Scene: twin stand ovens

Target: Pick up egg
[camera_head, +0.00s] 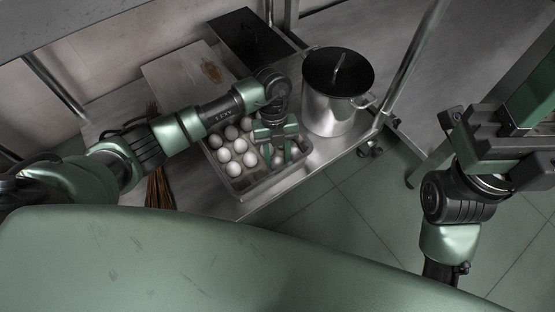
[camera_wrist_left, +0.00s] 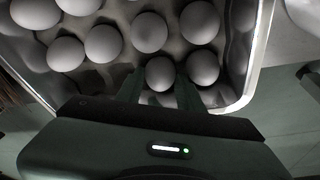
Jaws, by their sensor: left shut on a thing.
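Several white eggs (camera_head: 238,145) sit in a grey metal tray (camera_head: 245,192). My left gripper (camera_head: 285,156) reaches down into the right part of the tray. In the left wrist view, my left gripper (camera_wrist_left: 160,88) is shut on an egg (camera_wrist_left: 160,72), with one finger on each side of it. Another egg (camera_wrist_left: 202,67) lies close beside the right finger. More eggs (camera_wrist_left: 150,32) lie beyond. In the head view the held egg is mostly hidden by the gripper. My right arm (camera_head: 458,197) is at the right, away from the tray; its fingertips cannot be made out.
A steel pot (camera_head: 328,115) with a dark lid (camera_head: 338,72) stands right behind the tray. A light board (camera_head: 190,75) and a dark panel (camera_head: 250,40) lie at the back. A metal post (camera_head: 412,55) rises at the shelf's right edge. A bundle of brown sticks (camera_head: 158,188) is left of the tray.

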